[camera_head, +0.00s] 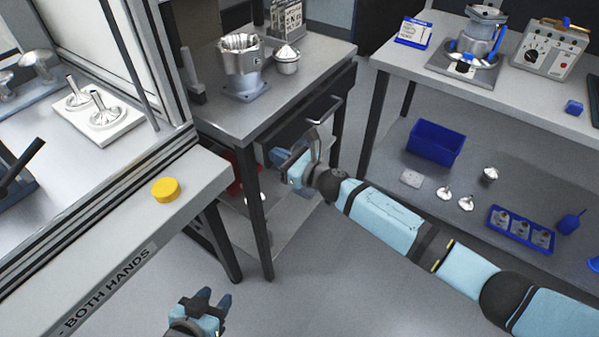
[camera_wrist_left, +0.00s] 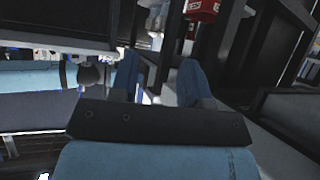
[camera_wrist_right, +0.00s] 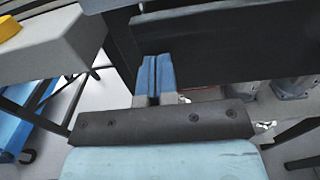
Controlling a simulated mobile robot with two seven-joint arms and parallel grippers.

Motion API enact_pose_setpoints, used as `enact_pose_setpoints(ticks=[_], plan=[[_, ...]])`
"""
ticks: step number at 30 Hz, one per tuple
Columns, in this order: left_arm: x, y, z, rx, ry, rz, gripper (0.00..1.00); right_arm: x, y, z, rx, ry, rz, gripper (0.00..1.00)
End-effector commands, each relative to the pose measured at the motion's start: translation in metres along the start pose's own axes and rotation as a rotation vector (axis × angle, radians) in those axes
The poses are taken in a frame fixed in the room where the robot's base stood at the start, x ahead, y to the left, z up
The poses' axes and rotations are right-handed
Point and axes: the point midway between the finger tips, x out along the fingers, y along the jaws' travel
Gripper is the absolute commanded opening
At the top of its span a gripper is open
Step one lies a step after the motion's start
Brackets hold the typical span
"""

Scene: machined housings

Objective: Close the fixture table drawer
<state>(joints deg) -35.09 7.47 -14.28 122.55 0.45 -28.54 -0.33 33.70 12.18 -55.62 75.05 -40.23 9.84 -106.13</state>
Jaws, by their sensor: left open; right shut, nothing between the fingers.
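The fixture table (camera_head: 220,118) is grey-topped with dark legs. Its dark drawer (camera_head: 300,118) sits under the top, with a metal handle (camera_head: 327,108) on its front. How far the drawer stands out is hard to tell. My right gripper (camera_head: 283,162) is shut and empty, low in front of the drawer. In the right wrist view its fingertips (camera_wrist_right: 155,62) are together beside a dark panel (camera_wrist_right: 225,45); I cannot tell if they touch it. My left gripper (camera_head: 214,298) is open and empty, low over the floor; its spread fingers also show in the left wrist view (camera_wrist_left: 158,78).
A machined housing (camera_head: 241,70) stands on the fixture table. A bench with a yellow button (camera_head: 166,189) is at left. A shelf unit at right holds a blue bin (camera_head: 435,143) and small parts. Open floor (camera_head: 340,275) lies in front.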

Motion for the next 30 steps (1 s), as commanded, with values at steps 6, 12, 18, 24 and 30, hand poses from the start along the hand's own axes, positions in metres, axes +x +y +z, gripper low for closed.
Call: enact_pose_setpoints(ticks=[6, 12, 18, 24, 30], plan=[[0.003, 0.002, 0.004, -0.003, 0.012, 0.007, 0.43, 0.026, 0.0, -0.001, 0.0, -0.001, 0.0, 0.0], [0.002, 0.003, -0.001, -0.006, 0.024, 0.012, 0.43, 0.033, 0.0, 0.0, -0.001, -0.001, -0.001, 0.0], [0.002, 0.003, 0.0, -0.006, 0.022, 0.013, 0.43, 0.035, -0.001, 0.002, -0.001, -0.002, -0.002, 0.0], [0.002, 0.003, 0.001, -0.006, 0.021, 0.012, 0.43, 0.035, -0.001, 0.004, -0.002, -0.005, -0.002, 0.0], [0.003, 0.003, 0.002, -0.006, 0.022, 0.012, 0.43, 0.029, -0.008, 0.004, -0.002, -0.006, -0.002, 0.0]])
